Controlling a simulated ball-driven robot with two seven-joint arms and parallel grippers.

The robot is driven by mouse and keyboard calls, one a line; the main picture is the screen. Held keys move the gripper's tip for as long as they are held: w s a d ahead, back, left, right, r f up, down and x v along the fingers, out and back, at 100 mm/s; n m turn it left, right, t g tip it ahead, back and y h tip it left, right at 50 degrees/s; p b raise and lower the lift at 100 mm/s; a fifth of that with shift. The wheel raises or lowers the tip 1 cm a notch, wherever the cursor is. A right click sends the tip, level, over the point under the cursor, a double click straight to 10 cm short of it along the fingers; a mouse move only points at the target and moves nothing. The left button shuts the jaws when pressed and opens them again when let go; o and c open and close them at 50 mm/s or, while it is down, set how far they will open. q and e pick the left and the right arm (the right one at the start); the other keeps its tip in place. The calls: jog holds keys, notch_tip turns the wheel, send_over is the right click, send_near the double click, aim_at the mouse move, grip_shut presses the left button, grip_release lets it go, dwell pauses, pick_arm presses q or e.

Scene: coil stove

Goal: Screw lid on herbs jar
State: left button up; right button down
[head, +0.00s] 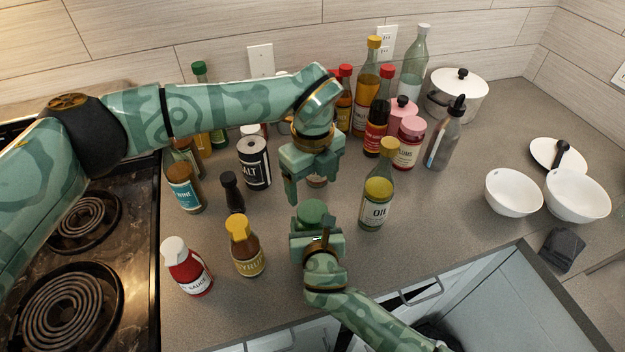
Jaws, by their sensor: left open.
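My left gripper (311,187) hangs fingers down in the middle of the counter, open. A small round brownish object (316,181) shows between and behind its fingers; it may be the herbs jar, but no label can be read. My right gripper (314,232) comes in from the front, just nearer than the left one. A round green top (313,211) shows at its far end. I cannot tell whether this is the jar's lid or whether the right fingers are closed on it, as they are hidden.
An oil bottle (376,188) stands close on the right. A syrup bottle (246,247), a sauce bottle (187,266), a dark grinder (232,192) and a salt can (254,162) stand left. Several bottles crowd the back. White bowls (513,193) are far right; coil burners (68,305) are left.

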aim_at(312, 210)
pick_arm(q)
jog(key=shift+n, duration=0.3)
jog(key=shift+f, duration=0.1)
jog(key=shift+f, duration=3.9)
jog(key=c, duration=1)
jog(key=m, duration=1.3)
